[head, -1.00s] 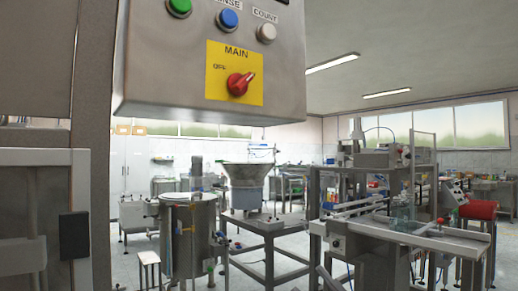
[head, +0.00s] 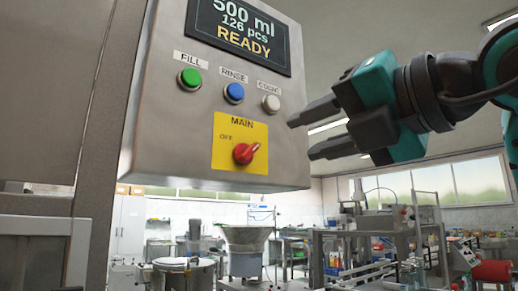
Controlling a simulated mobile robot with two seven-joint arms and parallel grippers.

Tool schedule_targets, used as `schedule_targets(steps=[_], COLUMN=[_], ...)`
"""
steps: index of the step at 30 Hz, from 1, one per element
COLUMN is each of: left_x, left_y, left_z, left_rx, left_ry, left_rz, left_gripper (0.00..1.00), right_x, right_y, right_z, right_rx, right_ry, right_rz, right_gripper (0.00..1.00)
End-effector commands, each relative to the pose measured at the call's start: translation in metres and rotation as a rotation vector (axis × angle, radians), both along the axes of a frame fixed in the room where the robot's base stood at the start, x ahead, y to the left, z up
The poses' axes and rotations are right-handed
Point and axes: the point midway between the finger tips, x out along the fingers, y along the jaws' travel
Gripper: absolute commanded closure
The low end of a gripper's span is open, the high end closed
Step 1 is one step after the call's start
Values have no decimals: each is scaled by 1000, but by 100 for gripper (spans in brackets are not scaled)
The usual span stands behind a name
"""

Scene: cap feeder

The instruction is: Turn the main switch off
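The main switch (head: 244,153) is a red rotary knob on a yellow plate (head: 226,161) labelled MAIN, low on a grey metal control box (head: 165,130). An OFF mark sits at the plate's upper left. The knob's pointer end is turned to the upper right, away from OFF. My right gripper (head: 300,138) comes in from the right, its two dark fingers apart and pointing left toward the box. It is open and empty, to the right of the knob and not seen touching it. My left gripper is not in view.
Above the switch are a green FILL button (head: 190,79), a blue RINSE button (head: 234,93) and a white COUNT button (head: 271,103). A display (head: 240,34) reads 500 ml, 126 pcs, READY. A hopper (head: 246,240) and benches stand below, farther back.

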Motion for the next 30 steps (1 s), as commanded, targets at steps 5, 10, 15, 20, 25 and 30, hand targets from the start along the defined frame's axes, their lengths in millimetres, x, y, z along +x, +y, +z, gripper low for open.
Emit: schedule_targets(steps=[5,10,15,20,25,30], left_x=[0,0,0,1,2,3], left_y=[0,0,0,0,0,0], left_z=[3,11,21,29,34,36], left_rx=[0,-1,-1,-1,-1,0], left_ry=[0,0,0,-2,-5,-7], left_rz=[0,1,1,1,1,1], left_gripper=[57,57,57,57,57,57], right_x=[3,26,55,79,95,101], right_y=[-1,16,37,55,66,70], right_z=[10,11,11,10,10,9], right_rx=[10,8,8,8,9,10], right_ry=[-13,-9,-9,-10,-11,-14], right_rz=[-45,-40,-40,-40,-40,-41], right_gripper=[61,61,61,61,61,61])
